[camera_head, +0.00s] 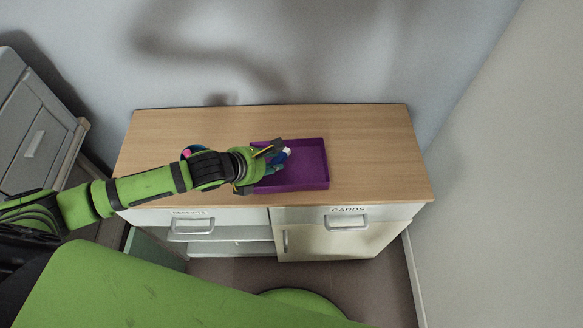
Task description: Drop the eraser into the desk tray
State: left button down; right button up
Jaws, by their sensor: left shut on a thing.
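The purple desk tray (306,172) sits on the wooden top of the cabinet, right of the middle. My left gripper (280,158) is over the left part of the tray. It is shut on the eraser (287,152), a small blue and white piece at the fingertips. I cannot tell the eraser's height above the tray floor. My arm and gripper hide the tray's left part. The right part of the tray looks empty. My right gripper is not in view.
The cabinet top (375,150) is clear right of the tray. A round, colourful object (188,151) is partly hidden behind my left arm. A grey drawer unit (35,130) stands at the left. Walls bound the back and right.

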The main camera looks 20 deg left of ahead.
pick_arm(q)
jog(key=c, duration=0.9)
grip_release()
jog(key=shift+c, duration=0.2)
jog(key=v, duration=1.2)
jog(key=shift+d, duration=0.1)
